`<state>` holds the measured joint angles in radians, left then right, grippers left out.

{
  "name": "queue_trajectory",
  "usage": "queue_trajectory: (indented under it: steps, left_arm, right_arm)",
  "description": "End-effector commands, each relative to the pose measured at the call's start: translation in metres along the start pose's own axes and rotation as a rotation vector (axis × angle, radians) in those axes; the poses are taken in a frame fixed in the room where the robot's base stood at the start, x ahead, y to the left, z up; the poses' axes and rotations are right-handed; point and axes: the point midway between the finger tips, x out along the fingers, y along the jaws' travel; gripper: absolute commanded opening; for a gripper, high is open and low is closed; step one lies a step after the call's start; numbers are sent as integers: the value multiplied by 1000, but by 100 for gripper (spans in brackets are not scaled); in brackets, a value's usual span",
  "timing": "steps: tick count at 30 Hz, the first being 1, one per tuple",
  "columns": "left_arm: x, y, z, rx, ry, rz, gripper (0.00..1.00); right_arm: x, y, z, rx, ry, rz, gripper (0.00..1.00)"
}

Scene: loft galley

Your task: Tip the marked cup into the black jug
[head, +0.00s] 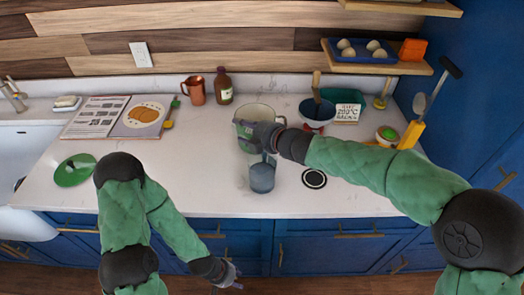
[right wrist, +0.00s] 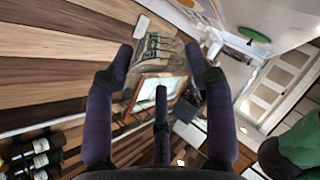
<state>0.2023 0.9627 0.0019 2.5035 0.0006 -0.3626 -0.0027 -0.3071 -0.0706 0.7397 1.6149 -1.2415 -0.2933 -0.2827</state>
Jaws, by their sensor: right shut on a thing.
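The marked cup (head: 245,127), a clear vessel with a wide rim and printed marks, is held by my right gripper (head: 268,135) above the counter. In the right wrist view the clear cup (right wrist: 157,50) with dark print sits between the fingertips of my right gripper (right wrist: 160,65). No dark jug is plain to see; a grey-blue, see-through jug (head: 262,178) stands upright just in front of and below the gripper, which partly covers its top. I cannot tell any contents of the cup. My left gripper (head: 229,273) hangs low in front of the cabinets, away from both; its fingers are too small to judge.
A black disc with a white ring (head: 314,178) lies right of the jug. A copper mug (head: 194,90), a brown bottle (head: 223,87) and an open book (head: 118,116) are at the back left. A green lid (head: 75,170) lies left. The counter left of the jug is clear.

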Motion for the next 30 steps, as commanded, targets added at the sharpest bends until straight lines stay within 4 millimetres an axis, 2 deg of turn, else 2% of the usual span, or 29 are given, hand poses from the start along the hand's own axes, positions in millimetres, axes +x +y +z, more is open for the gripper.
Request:
queue_trajectory:
  steps: [3,8,30]
  left_arm:
    - [1,0,1,0,-2,0,40]
    - [-8,3,1,0,-2,0,40]
    - [-72,26,3,0,-1,0,40]
  right_arm:
    - [1,-3,1,0,-2,-4,20]
    - [2,-4,2,0,-12,-22,20]
    - [8,-14,8,-1,-94,-154,20]
